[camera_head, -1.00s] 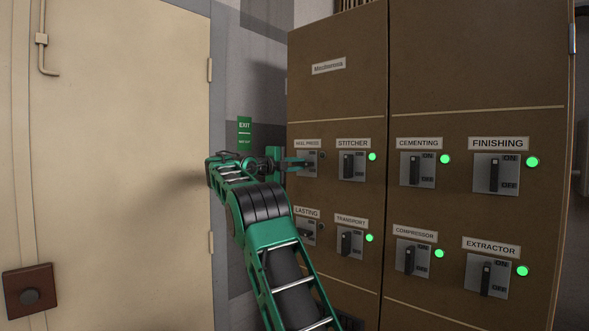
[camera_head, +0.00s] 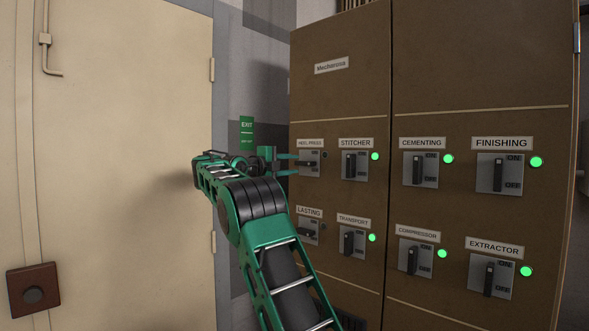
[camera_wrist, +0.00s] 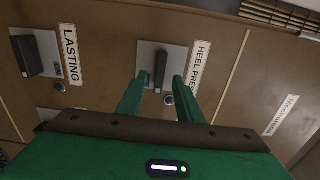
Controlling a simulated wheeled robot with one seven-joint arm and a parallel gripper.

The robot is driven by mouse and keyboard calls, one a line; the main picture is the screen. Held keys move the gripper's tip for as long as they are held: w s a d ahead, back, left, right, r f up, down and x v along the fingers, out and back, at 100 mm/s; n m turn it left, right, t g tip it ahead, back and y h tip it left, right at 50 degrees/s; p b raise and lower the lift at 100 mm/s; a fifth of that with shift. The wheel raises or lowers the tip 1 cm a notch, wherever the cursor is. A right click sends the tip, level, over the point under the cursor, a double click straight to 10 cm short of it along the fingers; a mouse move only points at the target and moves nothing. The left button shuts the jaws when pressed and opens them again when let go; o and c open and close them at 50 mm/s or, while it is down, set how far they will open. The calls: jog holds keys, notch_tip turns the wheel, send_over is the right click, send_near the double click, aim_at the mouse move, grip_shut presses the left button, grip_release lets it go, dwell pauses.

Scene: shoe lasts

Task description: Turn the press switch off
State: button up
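The heel press switch (camera_head: 310,162) is on the brown cabinet, top left of the switch rows. Its black handle also shows in the wrist view (camera_wrist: 161,69), lying parallel to its label, so sideways on the panel. The lamp (camera_head: 324,155) beside it is dark. My green gripper (camera_head: 297,164) is open just in front of the switch. In the wrist view its two fingers (camera_wrist: 159,86) are apart, one on each side of the handle, with visible gaps. I cannot tell how far the tips are from the plate.
The lasting switch (camera_head: 307,231) below has a dark lamp. The stitcher (camera_head: 348,165), transport (camera_head: 349,243), cementing (camera_head: 418,169), finishing (camera_head: 498,174), compressor (camera_head: 412,258) and extractor (camera_head: 489,275) switches have upright handles and green lamps. A beige door (camera_head: 120,130) is left.

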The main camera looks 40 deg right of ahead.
jog(key=a, duration=0.6)
jog(key=shift+s+a, duration=0.15)
jog(key=shift+s, duration=0.05)
jog(key=s+a+f+n+t+y, duration=0.1)
jog(key=s+a+f+n+y, duration=0.1)
jog(key=s+f+n+y, duration=1.15)
jog(key=s+a+f+n+g+y, duration=0.1)
jog(key=s+a+f+n, duration=0.4)
jog(key=s+a+f, duration=0.3)
jog(key=s+a+f+n+g+y, duration=0.1)
jog(key=s+a+f+n, duration=0.4)
jog(key=s, duration=0.9)
jog(key=s+a+f+n+y, duration=0.2)
jog(key=s+a+f+n, duration=0.3)
jog(key=s+a+f, duration=0.6)
jog(key=shift+s+f+g+y, duration=0.35)
jog(key=shift+s+f+g, duration=0.05)
jog(key=shift+s+f, duration=0.15)
jog(key=shift+d, duration=0.1)
